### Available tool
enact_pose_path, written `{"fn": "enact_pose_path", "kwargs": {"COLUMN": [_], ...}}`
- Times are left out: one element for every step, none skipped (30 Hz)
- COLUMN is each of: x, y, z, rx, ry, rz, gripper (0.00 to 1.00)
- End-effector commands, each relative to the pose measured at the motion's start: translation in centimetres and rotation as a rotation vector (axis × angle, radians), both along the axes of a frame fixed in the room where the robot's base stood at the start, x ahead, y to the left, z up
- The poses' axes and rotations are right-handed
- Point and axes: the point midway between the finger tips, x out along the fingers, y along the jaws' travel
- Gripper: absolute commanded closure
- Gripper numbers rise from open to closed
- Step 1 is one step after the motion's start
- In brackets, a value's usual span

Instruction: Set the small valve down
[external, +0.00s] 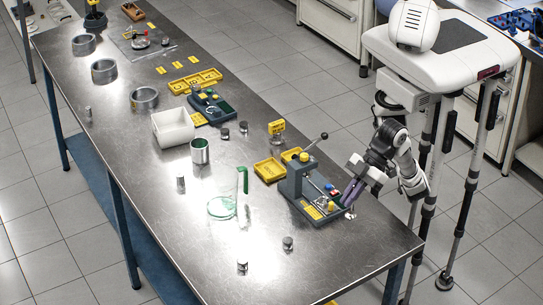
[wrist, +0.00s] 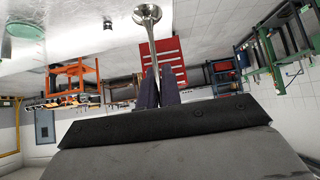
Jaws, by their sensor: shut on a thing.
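My gripper (external: 349,193) is shut on the small valve, over the right end of the grey fixture (external: 312,190). In the wrist view, the silver valve (wrist: 148,18) sticks out from between the dark fingers (wrist: 158,88). Its stem lies between the fingers and its round flared head points away from them.
The long metal table (external: 345,262) is mostly clear at its near end. A white bin (external: 173,127), a metal can (external: 200,151) and a green-marked glass cylinder (external: 242,182) stand to the left.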

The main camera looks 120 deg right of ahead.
Motion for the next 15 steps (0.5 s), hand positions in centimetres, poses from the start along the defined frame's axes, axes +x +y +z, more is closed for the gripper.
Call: {"fn": "enact_pose_path", "kwargs": {"x": [-0.3, -0.4, -0.5, -0.5, -0.5, -0.6, -0.6, -0.6, -0.6, -0.6, -0.6, -0.6, -0.7, -0.6, -0.6], "y": [0.3, 0.4, 0.4, 0.4, 0.5, 0.5, 0.5, 0.5, 0.5, 0.5, 0.4, 0.5, 0.5, 0.5, 0.5], "z": [-0.5, -0.7, -1.2, -1.6, -2.1, -2.9, -3.6, -4.4, -5.4, -6.3, -7.1, -8.1, -8.9, -9.7, -10.8], "rx": [0.002, 0.001, 0.001, -0.001, -0.001, 0.0, -0.002, -0.002, -0.002, -0.002, -0.001, -0.002, -0.002, -0.003, -0.002], "ry": [0.0, 0.0, -0.001, -0.001, 0.0, 0.001, 0.002, 0.001, 0.002, 0.002, 0.001, 0.002, 0.002, 0.001, 0.002], "rz": [0.002, 0.002, 0.001, 0.001, 0.001, 0.001, 0.002, 0.001, 0.001, 0.002, 0.0, 0.002, 0.001, 0.001, 0.002], "gripper": [1.0, 1.0, 1.0, 1.0, 1.0, 1.0, 1.0, 1.0, 1.0, 1.0, 1.0, 1.0, 1.0, 1.0, 1.0]}}
